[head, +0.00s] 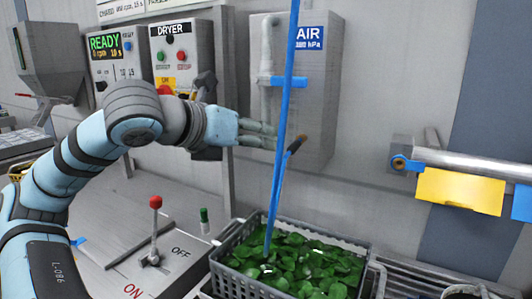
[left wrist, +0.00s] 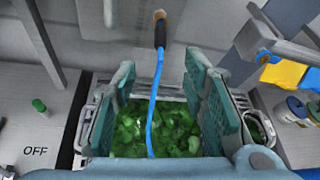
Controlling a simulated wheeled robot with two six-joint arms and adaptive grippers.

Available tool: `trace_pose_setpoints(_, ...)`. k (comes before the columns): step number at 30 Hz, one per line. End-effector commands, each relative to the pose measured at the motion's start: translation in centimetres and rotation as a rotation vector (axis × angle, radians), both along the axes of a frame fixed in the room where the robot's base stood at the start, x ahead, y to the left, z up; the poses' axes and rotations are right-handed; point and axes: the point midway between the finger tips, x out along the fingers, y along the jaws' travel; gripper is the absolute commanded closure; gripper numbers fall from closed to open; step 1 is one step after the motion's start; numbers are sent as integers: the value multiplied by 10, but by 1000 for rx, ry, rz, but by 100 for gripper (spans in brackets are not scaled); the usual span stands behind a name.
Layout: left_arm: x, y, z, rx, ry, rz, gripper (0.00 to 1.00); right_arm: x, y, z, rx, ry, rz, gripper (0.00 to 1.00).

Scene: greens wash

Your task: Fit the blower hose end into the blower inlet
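The blue blower hose (head: 285,90) hangs from above, dips to the greens and bends back up. Its dark hose end (head: 295,146) with an orange-brown tip points up and right, in front of the grey AIR box. My left gripper (head: 274,135) is just left of the hose end, pointing at it. In the left wrist view the fingers (left wrist: 158,70) are spread, with the hose running between them in the picture; the hose end (left wrist: 160,30) shows beyond them, not held. A blue fitting with a brass-coloured ring (head: 399,162) may be the blower inlet; I cannot tell. My right gripper is not in view.
A grey basket (head: 235,280) of greens stands below the hose. A steel pipe (head: 470,163) with a yellow tag (head: 460,191) juts out at right. The AIR box (head: 305,110) is behind the hose. A red-knobbed lever (head: 155,202) stands at lower left.

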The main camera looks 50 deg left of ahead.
Motion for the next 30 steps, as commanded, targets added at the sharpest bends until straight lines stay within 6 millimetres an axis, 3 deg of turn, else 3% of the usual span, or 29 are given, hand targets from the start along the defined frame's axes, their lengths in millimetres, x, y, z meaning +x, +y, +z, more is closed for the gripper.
trace_pose_setpoints(5, 35, 4, -9, -4, 8, -2, 60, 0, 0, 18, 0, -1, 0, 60)
trace_pose_setpoints(12, 96, 13, -27, -11, 5, -6, 60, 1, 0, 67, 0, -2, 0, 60)
trace_pose_setpoints(15, 112, 16, -36, -9, 0, -4, 60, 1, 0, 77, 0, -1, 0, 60)
trace_pose_setpoints(20, 124, 18, -46, -3, 2, -2, 60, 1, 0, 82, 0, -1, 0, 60)
trace_pose_setpoints(27, 125, 19, -48, 0, 2, -1, 60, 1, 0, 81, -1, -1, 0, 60)
trace_pose_setpoints(30, 125, 19, -48, 0, 2, -1, 76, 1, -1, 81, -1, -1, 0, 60)
